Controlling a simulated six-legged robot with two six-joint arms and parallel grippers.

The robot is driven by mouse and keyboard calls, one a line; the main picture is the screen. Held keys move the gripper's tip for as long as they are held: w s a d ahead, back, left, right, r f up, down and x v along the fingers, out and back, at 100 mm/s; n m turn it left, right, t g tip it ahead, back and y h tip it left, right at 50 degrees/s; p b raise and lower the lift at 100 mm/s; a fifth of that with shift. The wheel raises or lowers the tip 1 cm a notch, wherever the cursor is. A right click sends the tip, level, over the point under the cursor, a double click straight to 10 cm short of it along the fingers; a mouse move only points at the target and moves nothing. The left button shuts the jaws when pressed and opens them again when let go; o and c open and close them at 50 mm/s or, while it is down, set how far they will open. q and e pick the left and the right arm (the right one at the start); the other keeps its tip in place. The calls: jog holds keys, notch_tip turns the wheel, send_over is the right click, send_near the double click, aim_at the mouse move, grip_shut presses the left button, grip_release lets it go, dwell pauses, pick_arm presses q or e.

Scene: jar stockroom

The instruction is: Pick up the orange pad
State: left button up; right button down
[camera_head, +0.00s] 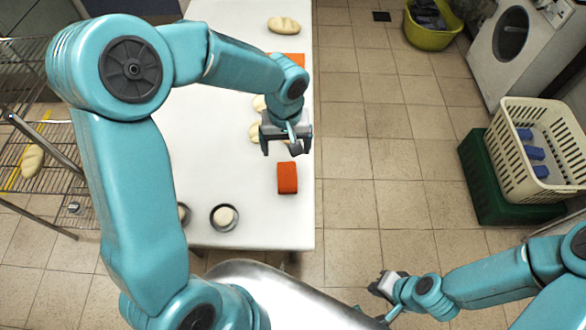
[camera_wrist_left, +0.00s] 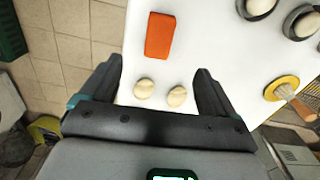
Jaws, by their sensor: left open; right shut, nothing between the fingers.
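The orange pad (camera_head: 287,178) lies flat on the white table near its right edge. It also shows in the left wrist view (camera_wrist_left: 160,36), beyond the fingertips. Another orange piece (camera_head: 295,58) lies farther back, partly hidden by my left arm. My left gripper (camera_head: 285,148) is open and empty above the table, just behind the pad in the head view. In the wrist view its fingers (camera_wrist_left: 158,65) are spread, with two pale dough balls (camera_wrist_left: 144,88) showing between them. My right gripper (camera_head: 380,287) is shut and empty over the floor, right of the table.
Metal bowls with dough (camera_head: 224,217) stand left of the pad on the white table (camera_head: 215,155). A pale roll (camera_head: 284,25) lies at the back. A wire rack stands at left. A cream basket (camera_head: 545,185) sits on a green crate (camera_head: 478,175) at right. Tiled floor between is clear.

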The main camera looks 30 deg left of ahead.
pick_arm(q)
notch_tip(320, 180, down, 2)
send_over(287, 176)
jog(key=f, duration=0.9)
jog(key=shift+s, duration=0.2)
jog(key=shift+a+f, duration=0.1)
jog(key=shift+f, duration=0.1)
jog(key=shift+s+f, duration=0.1)
jog(key=shift+f, duration=0.1)
jog(key=f, duration=0.1)
jog(key=f+p, duration=0.1)
jog(key=f, duration=0.2)
jog(key=shift+w, duration=0.3)
jog(key=shift+w+f, duration=0.1)
jog(key=shift+f, duration=0.25)
jog(key=shift+s, duration=0.2)
jog(key=shift+c, duration=0.3)
jog(key=shift+w, duration=0.1)
jog(key=c, duration=1)
pick_arm(e)
jog(key=shift+w+a+r, duration=0.2)
jog(key=shift+a+r, duration=0.1)
jog(key=shift+r, duration=0.35)
